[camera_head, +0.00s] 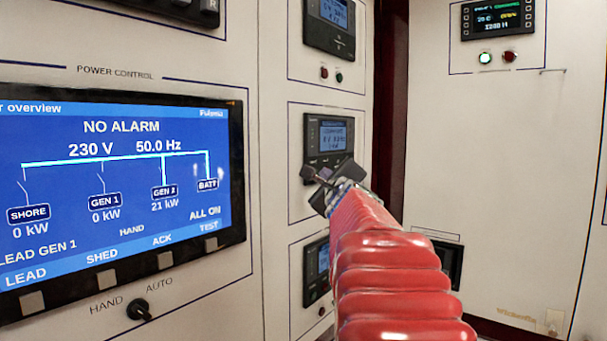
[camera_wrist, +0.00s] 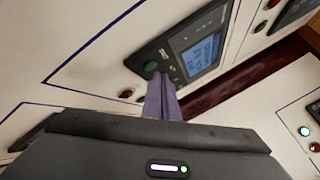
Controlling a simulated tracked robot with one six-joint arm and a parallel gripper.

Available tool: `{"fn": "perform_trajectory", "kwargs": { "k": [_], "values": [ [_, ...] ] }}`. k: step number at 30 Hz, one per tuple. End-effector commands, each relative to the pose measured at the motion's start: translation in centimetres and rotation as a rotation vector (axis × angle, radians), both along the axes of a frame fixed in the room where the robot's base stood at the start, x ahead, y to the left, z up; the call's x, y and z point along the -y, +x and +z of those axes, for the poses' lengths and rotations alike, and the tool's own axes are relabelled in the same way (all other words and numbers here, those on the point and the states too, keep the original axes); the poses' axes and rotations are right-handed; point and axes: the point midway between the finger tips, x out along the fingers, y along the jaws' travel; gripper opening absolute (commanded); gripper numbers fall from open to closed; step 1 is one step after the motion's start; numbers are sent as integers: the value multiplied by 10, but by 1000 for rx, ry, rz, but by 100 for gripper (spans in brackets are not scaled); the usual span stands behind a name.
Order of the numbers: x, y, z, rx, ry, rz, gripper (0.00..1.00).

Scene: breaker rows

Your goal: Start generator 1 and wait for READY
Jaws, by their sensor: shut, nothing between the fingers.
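The power control screen (camera_head: 120,185) shows NO ALARM, 230 V, 50.0 Hz, GEN 1 at 0 kW with its switch line open, and GEN 2 at 21 kW. The middle controller (camera_head: 322,138) on the narrow panel has a lit display, too small to read. My gripper (camera_head: 318,176) is shut and empty, in front of this controller's lower part. My gripper's fingertips (camera_wrist: 160,80) are close to that button; contact cannot be told.
Another controller (camera_head: 332,25) is above and a third (camera_head: 317,270) below, partly hidden. A HAND/AUTO knob (camera_head: 140,309) sits under the big screen. A unit (camera_head: 497,18) with green and red lamps is on the right wall. My red-sleeved arm crosses the lower middle.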

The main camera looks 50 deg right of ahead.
Motion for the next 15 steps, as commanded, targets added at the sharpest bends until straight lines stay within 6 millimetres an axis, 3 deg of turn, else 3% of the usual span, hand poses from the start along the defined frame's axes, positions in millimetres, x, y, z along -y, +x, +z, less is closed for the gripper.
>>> {"fn": "perform_trajectory", "kwargs": {
  "k": [15],
  "values": [
    [2, -8, 0, -1, 1, -3, 0]
  ]
}}
